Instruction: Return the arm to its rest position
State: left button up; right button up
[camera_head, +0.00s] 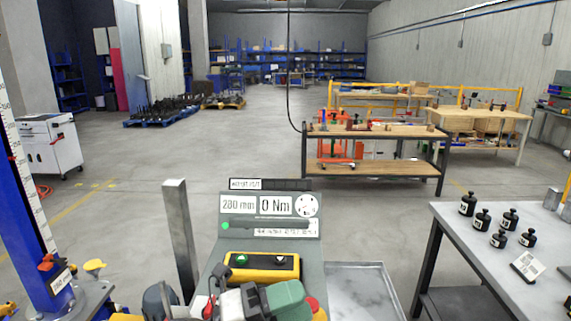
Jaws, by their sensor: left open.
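My left gripper (222,302) is at the bottom middle, low in front of the control panel. It is open, and I see nothing held in it. Its lower part is cut off by the picture's edge. My right gripper is not in view. The grey control panel (270,222) stands just beyond, with displays reading 280 mm and 0 Nm.
A blue column (30,215) with a scale stands at left, and a grey post (180,235) left of the panel. At right, a table (470,245) holds several black weights (482,220). A workbench (375,165) stands farther back. Open floor (240,150) lies between.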

pick_arm(q)
jog(key=w+a+f+n+t+y, duration=0.1)
jog(key=w+a+n+t+y, duration=0.1)
jog(key=a+n+t+y, duration=0.55)
jog(key=w+a+f+n+t+y, duration=0.1)
jog(key=w+a+n+t+y, duration=0.2)
jog(key=n+t, duration=0.85)
jog(key=s+a+f+n+g+y, duration=0.3)
jog(key=a+f+n+g+y, duration=0.2)
jog(key=f+n+y, duration=0.15)
jog(key=s+a+f+n+g+y, duration=0.2)
jog(key=a+f+n+g+y, duration=0.3)
jog(key=f, duration=0.3)
jog(key=s+a+f+n+g+h, duration=0.1)
jog(key=s+f+n+g+h, duration=0.1)
jog(key=s+f+g, duration=1.1)
jog(key=s+f+t, duration=0.1)
jog(key=s+f, duration=0.3)
jog(key=f, duration=1)
jog(key=s+f, duration=0.3)
jog(key=f, duration=1.1)
jog(key=s+a+f, duration=0.3)
jog(key=s+f, duration=1)
jog(key=s, duration=0.2)
jog(key=shift+s+f+g+y, duration=0.15)
jog(key=shift+f+g+y, duration=0.15)
jog(key=shift+g, duration=0.1)
